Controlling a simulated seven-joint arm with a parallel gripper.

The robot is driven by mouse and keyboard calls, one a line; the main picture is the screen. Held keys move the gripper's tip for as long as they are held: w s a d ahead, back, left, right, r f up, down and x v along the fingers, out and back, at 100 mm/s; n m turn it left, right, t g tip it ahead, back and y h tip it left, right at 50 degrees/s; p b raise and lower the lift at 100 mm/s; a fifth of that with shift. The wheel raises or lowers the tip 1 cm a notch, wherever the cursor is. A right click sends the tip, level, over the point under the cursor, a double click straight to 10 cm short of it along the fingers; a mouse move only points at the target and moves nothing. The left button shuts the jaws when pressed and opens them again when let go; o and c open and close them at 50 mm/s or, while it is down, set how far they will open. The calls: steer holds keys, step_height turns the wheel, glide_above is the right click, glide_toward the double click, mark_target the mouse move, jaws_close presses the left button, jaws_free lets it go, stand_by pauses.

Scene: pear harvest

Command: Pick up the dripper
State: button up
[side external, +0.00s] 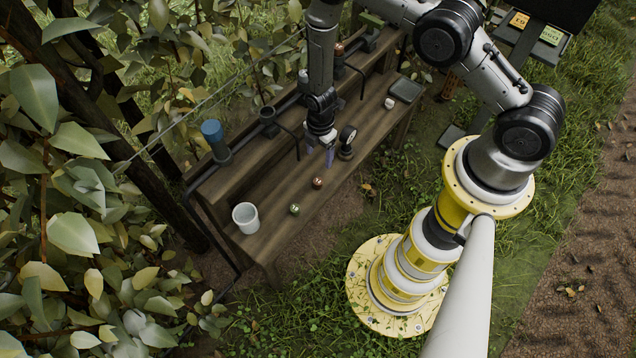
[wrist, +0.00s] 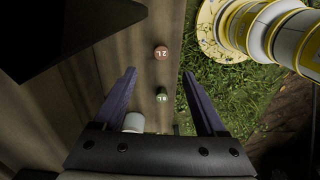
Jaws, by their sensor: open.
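Two small round drippers lie on the wooden bench. The red-brown one (side external: 317,183), marked "2 L" in the wrist view (wrist: 161,52), lies nearer my gripper in the side view. The green one (side external: 295,209) lies closer to the white cup; its marking in the wrist view (wrist: 162,95) looks like "8 L". My gripper (side external: 320,157) points down above the bench, behind and apart from both drippers. In the wrist view my gripper (wrist: 159,73) is open, with nothing held. The green dripper appears between the fingers there, and the red-brown one beyond the tips.
A white cup (side external: 246,217) stands at the bench's near left end. A round gauge (side external: 347,137) stands close right of my gripper. A raised back shelf carries black pipes and a blue-topped fitting (side external: 214,136). A grey tray (side external: 405,90) sits at the far end.

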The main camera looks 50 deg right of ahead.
glide_toward(318, 180)
step_height(318, 180, down, 5)
steer(key=shift+w+d+f, duration=0.1)
steer(key=shift+d, duration=0.05)
steer(key=shift+a+f, duration=0.2)
steer(key=shift+f, duration=2.4)
steer(key=shift+c, duration=0.3)
jaws_close()
